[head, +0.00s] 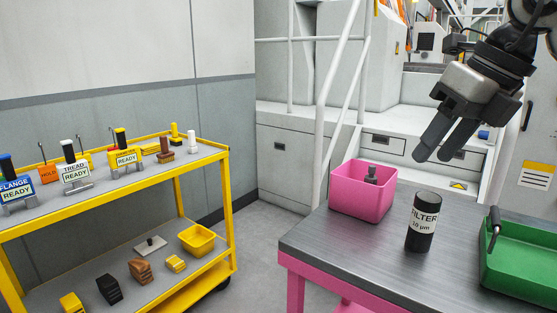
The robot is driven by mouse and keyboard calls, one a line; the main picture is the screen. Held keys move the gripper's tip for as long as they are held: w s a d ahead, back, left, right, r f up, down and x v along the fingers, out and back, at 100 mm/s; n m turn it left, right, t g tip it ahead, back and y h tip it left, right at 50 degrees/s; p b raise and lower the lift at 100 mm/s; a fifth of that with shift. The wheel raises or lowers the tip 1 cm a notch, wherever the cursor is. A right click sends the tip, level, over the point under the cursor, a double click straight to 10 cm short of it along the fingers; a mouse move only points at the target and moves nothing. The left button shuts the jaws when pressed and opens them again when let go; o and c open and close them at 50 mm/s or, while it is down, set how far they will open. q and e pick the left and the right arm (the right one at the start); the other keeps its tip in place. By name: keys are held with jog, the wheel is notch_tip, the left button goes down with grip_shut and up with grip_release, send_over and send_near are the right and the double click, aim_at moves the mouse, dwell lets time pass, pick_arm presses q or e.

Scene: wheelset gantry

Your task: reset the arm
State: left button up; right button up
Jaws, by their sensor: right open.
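My right gripper (431,147) hangs in the upper right of the head view, above the pink-legged table. Its two dark fingers point down and to the left, apart and with nothing between them. It is clear of the things on the table below. My left gripper does not show.
The grey tabletop (345,238) holds a pink bin (347,196) with a grey part inside, an upright black filter cylinder (421,238) and a green tray (515,275). A yellow cart (232,200) with signs and small blocks stands left. White railings (332,75) rise behind.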

jog(key=s+a+f+g+y, duration=0.2)
jog(key=a+f+y, duration=0.1)
jog(key=a+y, duration=0.3)
jog(key=s+a+f+g+y+p, duration=0.1)
jog(key=s+a+f+g+y, duration=0.15)
jog(key=a+y, duration=0.45)
jog(key=s+a+f+g+y, duration=0.1)
jog(key=s+a+f+y, duration=0.15)
jog(key=a, duration=0.65)
jog(key=w+d+f+m+t+h, duration=0.1)
jog(key=d+f+m+t+h, duration=0.2)
jog(key=f+m+t, duration=0.5)
jog(key=w+d+f+m+t+h+p, duration=0.15)
jog(key=m+t, duration=0.45)
jog(key=m, duration=0.6)
jog(key=w+d+f+m+t+h, duration=0.1)
jog(key=d+f+m+t+h, duration=0.2)
jog(key=f+m+t, duration=0.35)
jog(key=s+d+f+m+g+h, duration=0.3)
jog(key=s+f+m, duration=0.3)
jog(key=f, duration=0.3)
jog(key=s+d+f+m+g+h, duration=0.3)
jog(key=s+f+m+g+h, duration=0.1)
jog(key=s+f, duration=0.4)
jog(key=shift+s+f+m+g+h, duration=0.15)
jog(key=shift+f+m+g+h, duration=0.3)
jog(key=shift+f+m, duration=0.55)
